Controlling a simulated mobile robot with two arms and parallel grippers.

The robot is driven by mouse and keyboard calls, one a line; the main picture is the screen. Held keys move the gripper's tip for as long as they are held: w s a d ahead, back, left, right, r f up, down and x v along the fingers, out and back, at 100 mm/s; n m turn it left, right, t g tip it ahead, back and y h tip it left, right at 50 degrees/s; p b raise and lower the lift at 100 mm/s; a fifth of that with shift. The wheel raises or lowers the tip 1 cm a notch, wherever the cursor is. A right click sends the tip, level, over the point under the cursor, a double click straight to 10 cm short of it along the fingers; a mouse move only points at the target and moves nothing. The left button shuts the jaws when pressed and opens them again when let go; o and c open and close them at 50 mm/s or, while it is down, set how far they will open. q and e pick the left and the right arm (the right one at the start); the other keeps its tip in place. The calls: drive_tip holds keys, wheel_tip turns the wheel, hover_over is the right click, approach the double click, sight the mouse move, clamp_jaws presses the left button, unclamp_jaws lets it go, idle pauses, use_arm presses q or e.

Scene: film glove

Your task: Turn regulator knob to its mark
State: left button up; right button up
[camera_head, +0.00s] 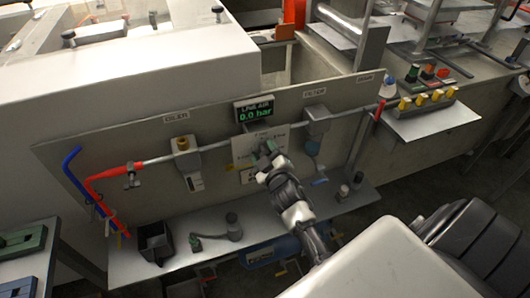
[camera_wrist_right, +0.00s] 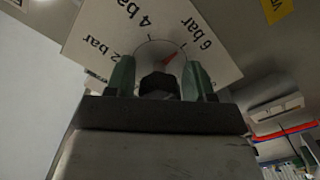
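The regulator has a white scale plate (camera_wrist_right: 205,38) printed 2 bar, 4 bar and 6 bar. In the right wrist view a dark faceted knob (camera_wrist_right: 158,85) stands in front of a round pale dial with a red pointer (camera_wrist_right: 169,58), directed between the 4 and 6 bar labels. My right gripper (camera_wrist_right: 159,78) has one green finger on each side of the knob, with narrow gaps, so it looks open around it. In the head view my right gripper (camera_head: 266,157) is at the plate (camera_head: 244,146) and hides the knob. The display (camera_head: 254,110) above reads 0.0 bar. My left gripper is not in view.
A pipe runs along the panel (camera_head: 90,150), with an oiler (camera_head: 188,160) to the left and a filter (camera_head: 316,122) to the right. Red and blue hoses hang at left. A shelf (camera_head: 180,268) below bears a black cup (camera_head: 155,243) and small fittings. Yellow-capped valves (camera_head: 421,99) stand right.

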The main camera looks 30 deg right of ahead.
drive_tip(key=shift+o, duration=0.8)
drive_tip(key=b+v, duration=0.1)
drive_tip(key=v, duration=0.9)
drive_tip(key=shift+s+b, duration=0.3)
drive_tip(key=shift+s, duration=0.1)
